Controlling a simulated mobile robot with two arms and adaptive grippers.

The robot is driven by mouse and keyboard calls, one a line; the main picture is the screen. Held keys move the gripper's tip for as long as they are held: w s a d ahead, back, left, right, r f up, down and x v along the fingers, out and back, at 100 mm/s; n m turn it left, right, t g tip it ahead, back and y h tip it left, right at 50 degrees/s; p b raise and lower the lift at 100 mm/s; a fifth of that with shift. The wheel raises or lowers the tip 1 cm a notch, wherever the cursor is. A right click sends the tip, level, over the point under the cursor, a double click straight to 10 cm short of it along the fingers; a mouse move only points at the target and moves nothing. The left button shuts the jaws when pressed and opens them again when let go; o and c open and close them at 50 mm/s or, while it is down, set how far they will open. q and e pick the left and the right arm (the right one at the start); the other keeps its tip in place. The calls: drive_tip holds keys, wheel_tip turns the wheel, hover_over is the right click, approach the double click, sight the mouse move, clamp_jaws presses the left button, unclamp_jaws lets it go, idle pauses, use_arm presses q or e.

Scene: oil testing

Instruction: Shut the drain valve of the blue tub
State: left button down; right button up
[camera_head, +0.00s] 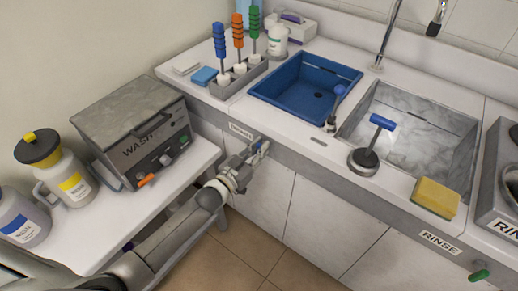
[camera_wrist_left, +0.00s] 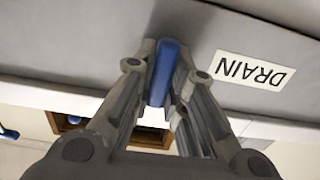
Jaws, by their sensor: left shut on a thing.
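The blue tub (camera_head: 305,88) is set into the white counter in the head view, and its inside looks empty. My left gripper (camera_head: 258,148) is at the counter's front face below the tub, just right of the DRAIN label (camera_head: 241,131). In the left wrist view, my left gripper (camera_wrist_left: 161,88) is shut on the blue drain valve handle (camera_wrist_left: 163,72), with a finger on each side. The DRAIN label (camera_wrist_left: 253,71) shows upside down beside it. The valve's body is hidden behind the handle and fingers. My right gripper is not in view.
A grey WASH machine (camera_head: 135,130) and bottles stand on the side table at left. A RINSE label (camera_head: 440,242) marks the counter front. Floor below is clear.

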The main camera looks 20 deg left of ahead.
use_arm(q)
drive_tip(key=shift+m, duration=0.4)
drive_tip(key=m, duration=0.3)
drive_tip(key=shift+d, duration=0.1)
drive_tip(key=m, duration=0.4)
drive_tip(key=shift+s+d+f+m, duration=0.1)
drive_tip(key=shift+f+m, duration=0.05)
drive_tip(key=shift+m, duration=0.15)
drive_tip(key=m+b, duration=0.1)
drive_tip(key=m, duration=0.3)
drive_tip(key=shift+d+f, duration=0.1)
drive_tip(key=shift+f, duration=0.05)
drive_tip(key=m+b, duration=0.2)
drive_tip(key=m, duration=0.3)
drive_tip(key=shift+f, duration=0.1)
drive_tip(key=shift+m, duration=0.4)
drive_tip(key=c, duration=1.4)
unclamp_jaws()
drive_tip(key=shift+c, duration=0.2)
